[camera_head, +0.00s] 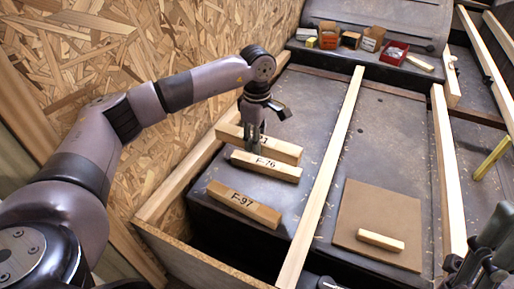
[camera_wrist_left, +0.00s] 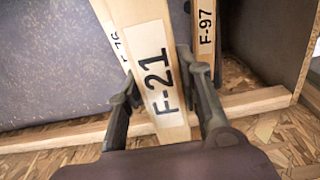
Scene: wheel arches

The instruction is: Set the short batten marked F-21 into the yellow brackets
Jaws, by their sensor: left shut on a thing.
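The short batten marked F-21 (camera_wrist_left: 158,75) is pale wood with a white label. In the left wrist view it lies between the two fingers of my left gripper (camera_wrist_left: 165,100), which is shut on it.
An unmarked batten (camera_head: 380,240) rests on a brown board (camera_head: 382,207). Long wooden rails (camera_head: 330,165) divide the dark surface. Small boxes and a red bin (camera_head: 394,53) stand at the back.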

